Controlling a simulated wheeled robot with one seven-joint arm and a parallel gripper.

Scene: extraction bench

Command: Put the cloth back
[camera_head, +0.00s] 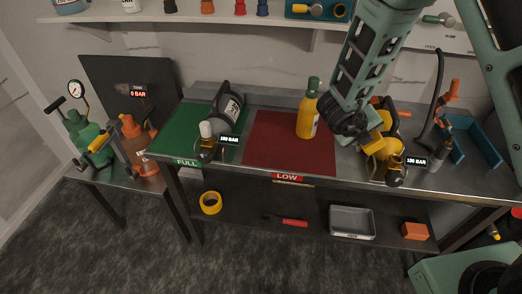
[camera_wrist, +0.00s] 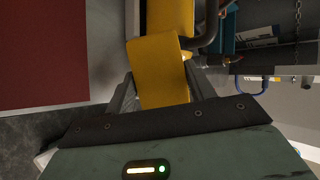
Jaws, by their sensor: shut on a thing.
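My gripper (camera_head: 366,140) is shut on a yellow cloth (camera_wrist: 158,72), a flat piece between the two fingers in the wrist view. In the head view the yellow cloth (camera_head: 376,148) shows just below the fingers. It is over a yellow cylinder (camera_head: 392,122) with a dark frame and a valve, on the bench right of the red mat. The cylinder's yellow body also shows beyond the cloth in the wrist view (camera_wrist: 170,14). I cannot tell whether the cloth touches it. My arm hides part of the cylinder.
A yellow bottle (camera_head: 307,116) stands on the red mat (camera_head: 272,150), left of my gripper. A dark cylinder (camera_head: 229,103) lies on the green mat (camera_head: 178,134). A blue tray (camera_head: 476,140) is at the right. The lower shelf holds a grey tray (camera_head: 352,222) and an orange block (camera_head: 415,231).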

